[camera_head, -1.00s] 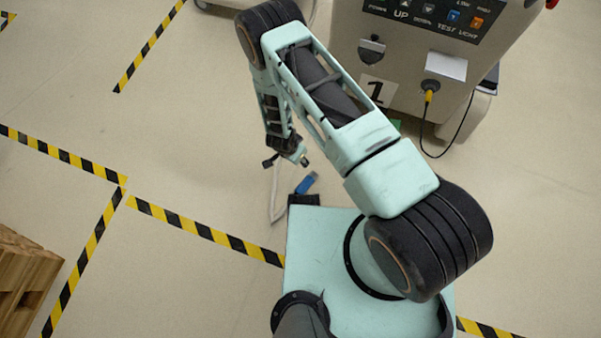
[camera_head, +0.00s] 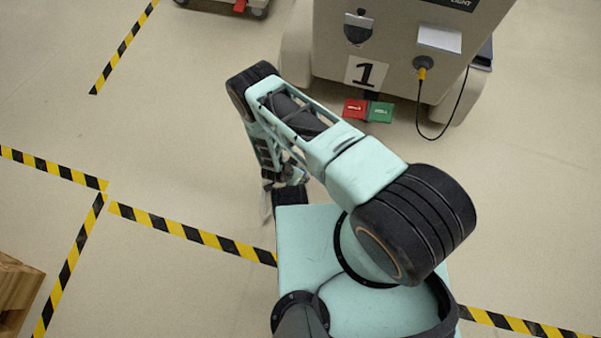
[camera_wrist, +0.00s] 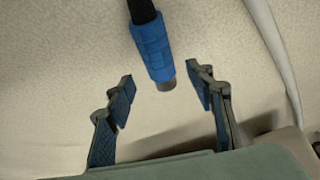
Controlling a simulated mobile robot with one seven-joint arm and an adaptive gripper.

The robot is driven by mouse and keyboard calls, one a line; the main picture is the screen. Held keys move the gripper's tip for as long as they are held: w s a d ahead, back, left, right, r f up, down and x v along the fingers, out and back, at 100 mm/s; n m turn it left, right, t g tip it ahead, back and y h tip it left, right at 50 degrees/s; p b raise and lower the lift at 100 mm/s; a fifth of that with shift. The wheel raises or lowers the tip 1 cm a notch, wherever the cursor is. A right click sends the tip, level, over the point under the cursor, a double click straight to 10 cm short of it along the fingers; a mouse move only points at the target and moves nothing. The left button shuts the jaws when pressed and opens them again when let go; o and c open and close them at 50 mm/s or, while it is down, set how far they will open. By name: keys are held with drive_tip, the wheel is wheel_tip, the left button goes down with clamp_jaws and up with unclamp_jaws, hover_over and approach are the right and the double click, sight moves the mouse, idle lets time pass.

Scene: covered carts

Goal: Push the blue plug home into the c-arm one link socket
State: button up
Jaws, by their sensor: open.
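The blue plug (camera_wrist: 153,52) is in the wrist view, with a black cable end above it and a grey metal tip pointing down. My gripper (camera_wrist: 162,84) is open, one finger on each side of the plug's lower end, with gaps between. In the head view my gripper (camera_head: 285,180) is low beside the dark block (camera_head: 291,194) at my base's edge; the plug is hidden there. The cart marked 1 (camera_head: 325,50) carries a grey fitting (camera_head: 358,28) and a round port with a yellow plug (camera_head: 422,70). I cannot tell which is the link socket.
A black cable (camera_head: 445,132) loops from the yellow plug beside the cart. Red (camera_head: 355,108) and green (camera_head: 380,112) pedals lie at its foot. Striped tape (camera_head: 190,234) crosses the floor. A wooden pallet (camera_head: 15,290) stands lower left. Open floor lies between.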

drive_tip(key=b+x, duration=0.2)
drive_tip(key=x, duration=0.2)
drive_tip(key=shift+w+f, duration=0.15)
drive_tip(key=shift+f, duration=0.1)
drive_tip(key=shift+r, duration=0.1)
clamp_jaws()
